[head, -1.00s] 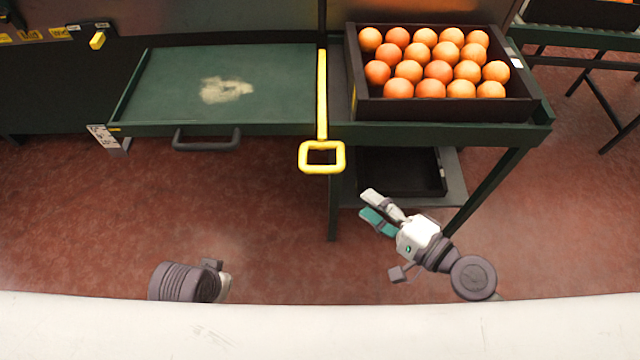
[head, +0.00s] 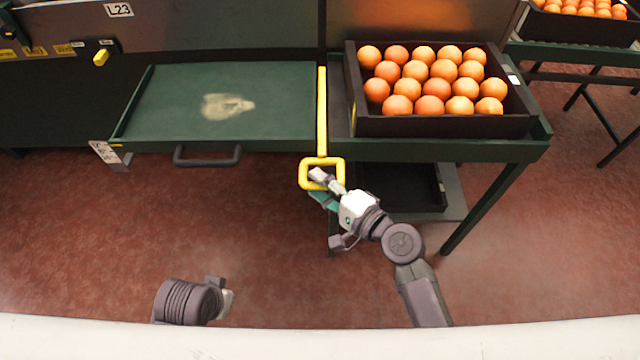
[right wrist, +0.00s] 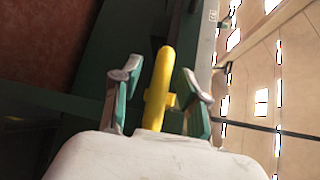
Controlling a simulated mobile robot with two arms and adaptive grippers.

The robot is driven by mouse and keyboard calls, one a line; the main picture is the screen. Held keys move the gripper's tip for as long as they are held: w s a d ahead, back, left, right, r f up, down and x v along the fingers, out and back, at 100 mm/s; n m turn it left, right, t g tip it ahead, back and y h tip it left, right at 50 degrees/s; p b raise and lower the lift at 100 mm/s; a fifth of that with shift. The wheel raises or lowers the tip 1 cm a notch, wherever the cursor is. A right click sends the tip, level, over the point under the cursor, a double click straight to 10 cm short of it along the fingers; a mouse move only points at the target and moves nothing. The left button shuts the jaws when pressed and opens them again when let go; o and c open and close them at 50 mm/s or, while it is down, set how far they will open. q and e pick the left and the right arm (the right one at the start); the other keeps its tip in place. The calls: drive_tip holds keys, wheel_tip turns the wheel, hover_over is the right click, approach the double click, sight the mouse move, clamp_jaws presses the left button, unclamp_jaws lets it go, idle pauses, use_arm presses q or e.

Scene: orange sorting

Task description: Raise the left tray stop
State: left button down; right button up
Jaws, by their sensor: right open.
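The tray stop is a yellow bar (head: 322,110) with a yellow loop handle (head: 302,174) at its near end, between the green tray and the orange crate. My right gripper (head: 322,186) is at the loop's lower part in the head view. In the right wrist view the yellow handle (right wrist: 160,85) stands between the two open fingers (right wrist: 158,100), with gaps on both sides. The left gripper's fingers do not show; only part of my left arm is at the lower left of the head view.
The green tray (head: 150,105) with a pale patch and a dark handle (head: 207,162) lies left of the bar. A dark crate (head: 440,126) of oranges (head: 432,85) stands right of it. A dark bin (head: 440,180) sits on the shelf below. Red floor is clear in front.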

drive_tip(key=shift+a, duration=0.1)
clamp_jaws()
idle(0.4)
